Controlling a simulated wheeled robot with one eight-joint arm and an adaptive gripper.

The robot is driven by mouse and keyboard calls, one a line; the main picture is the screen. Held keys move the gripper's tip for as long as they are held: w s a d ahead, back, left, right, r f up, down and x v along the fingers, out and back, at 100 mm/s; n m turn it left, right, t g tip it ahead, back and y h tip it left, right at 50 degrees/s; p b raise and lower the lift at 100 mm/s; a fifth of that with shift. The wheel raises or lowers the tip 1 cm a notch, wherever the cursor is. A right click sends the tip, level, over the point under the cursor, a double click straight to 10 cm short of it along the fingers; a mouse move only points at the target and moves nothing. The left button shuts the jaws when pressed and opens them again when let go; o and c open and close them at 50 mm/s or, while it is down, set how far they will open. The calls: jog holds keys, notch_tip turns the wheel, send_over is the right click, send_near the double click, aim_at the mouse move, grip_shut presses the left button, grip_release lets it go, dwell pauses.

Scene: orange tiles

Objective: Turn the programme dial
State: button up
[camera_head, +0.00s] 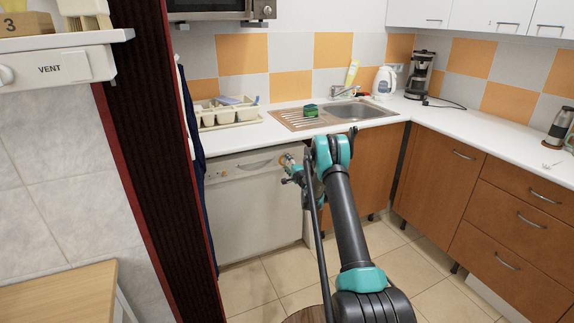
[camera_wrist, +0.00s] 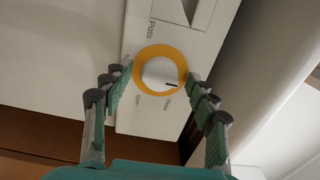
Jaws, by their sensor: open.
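The programme dial (camera_wrist: 157,75) is a round white knob with a dark mark on its right side and an orange ring around it. It sits on the white control panel (camera_wrist: 150,122), with printed words around it. In the head view the panel is at the top front of a white dishwasher (camera_head: 245,205); a bit of the dial (camera_head: 283,158) shows beside my gripper (camera_head: 292,170). In the wrist view my gripper (camera_wrist: 156,80) is open, its green-padded fingers to the left and right of the dial. I cannot tell whether they touch it.
The counter (camera_head: 225,139) above the dishwasher holds a dish rack (camera_head: 222,115), a green sponge (camera_head: 311,110) and a sink (camera_head: 360,110). A dark red partition (camera_head: 150,120) stands left of the dishwasher. Wooden drawers (camera_head: 510,215) line the right.

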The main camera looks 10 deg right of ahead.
jog(key=v, duration=1.2)
jog(key=shift+r, duration=0.1)
jog(key=s+a+r+n+g+y, duration=0.25)
jog(key=s+a+r+n, duration=0.3)
jog(key=s+r, duration=0.35)
jog(key=s+a+r+n+g+h, duration=0.1)
jog(key=s+r+n+g, duration=0.1)
jog(key=s, duration=0.4)
jog(key=s+a+r+n+g, duration=0.2)
jog(key=s+r, duration=0.1)
jog(key=s, duration=0.3)
jog(key=s+d+f+n+g+h, duration=0.1)
jog(key=s+d+f+g+h, duration=0.1)
jog(key=s, duration=1)
jog(key=s+d+f+n+g+h, duration=0.2)
jog(key=s+d, duration=0.2)
jog(key=s, duration=0.8)
jog(key=s+d+f+n+g+h, duration=0.1)
jog(key=s+d+f+g+h, duration=0.1)
jog(key=s, duration=1.1)
jog(key=shift+d+f+n+h, duration=0.15)
jog(key=shift+d+n+h, duration=0.2)
jog(key=shift+d+h, duration=0.2)
jog(key=shift+s+g, duration=0.1)
jog(key=shift+g, duration=0.15)
